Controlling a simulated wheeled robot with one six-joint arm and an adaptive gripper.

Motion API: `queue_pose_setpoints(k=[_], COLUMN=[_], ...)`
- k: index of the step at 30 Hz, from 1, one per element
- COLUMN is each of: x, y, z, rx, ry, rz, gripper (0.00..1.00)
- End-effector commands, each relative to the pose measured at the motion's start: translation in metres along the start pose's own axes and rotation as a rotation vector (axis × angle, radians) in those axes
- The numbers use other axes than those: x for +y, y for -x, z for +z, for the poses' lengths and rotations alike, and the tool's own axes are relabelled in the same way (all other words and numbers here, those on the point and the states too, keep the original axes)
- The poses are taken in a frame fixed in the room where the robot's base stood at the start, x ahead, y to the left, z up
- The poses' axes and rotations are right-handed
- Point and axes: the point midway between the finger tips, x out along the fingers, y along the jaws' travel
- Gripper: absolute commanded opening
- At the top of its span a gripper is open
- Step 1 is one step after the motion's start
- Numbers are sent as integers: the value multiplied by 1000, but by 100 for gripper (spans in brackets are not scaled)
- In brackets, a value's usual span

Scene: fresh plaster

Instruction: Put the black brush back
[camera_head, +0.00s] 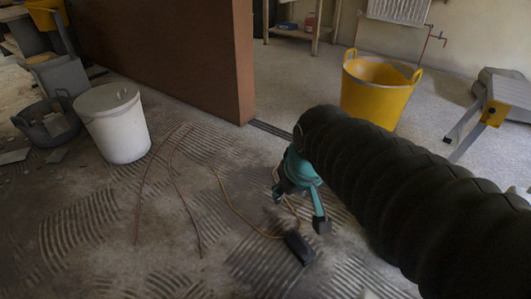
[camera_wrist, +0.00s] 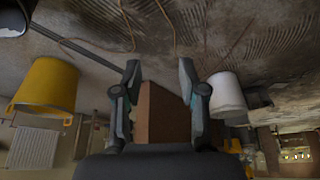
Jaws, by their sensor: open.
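A small dark block-like thing (camera_head: 299,248) lies on the floor just below my gripper in the head view, by the end of a thin cord. It may be the black brush, but I cannot tell for sure. My teal and black gripper (camera_wrist: 159,70) is open and empty in the wrist view, with floor and the brown wall beyond its fingers. In the head view it hangs below my dark arm, which hides part of it. A dark rounded thing with a pale edge (camera_wrist: 12,18) is cut off at the wrist view's corner; I cannot tell what it is.
A yellow tub (camera_head: 376,92) stands behind my arm. A white lidded bucket (camera_head: 115,124) and a dark tub (camera_head: 48,122) stand at left, near a brown wall (camera_head: 170,55). Thin cords (camera_head: 176,190) cross the floor. A yellow-and-grey stand (camera_head: 492,110) is at right.

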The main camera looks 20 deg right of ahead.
Motion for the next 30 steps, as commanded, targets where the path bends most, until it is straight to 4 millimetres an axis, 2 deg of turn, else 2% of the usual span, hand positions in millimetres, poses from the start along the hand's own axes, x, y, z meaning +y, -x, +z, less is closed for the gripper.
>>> queue_pose_setpoints(k=[1,4,12,23,26,30], x=[-4,-8,-12,-12,-12,-12], y=[10,22,32,38,51,80], z=[9,23,40,38,32,20], rx=[24,56,88,88,88,88], ry=[-5,-25,-51,-51,-51,-51], rz=[3,7,11,10,10,10], gripper=[42,42,42,42,42,42])
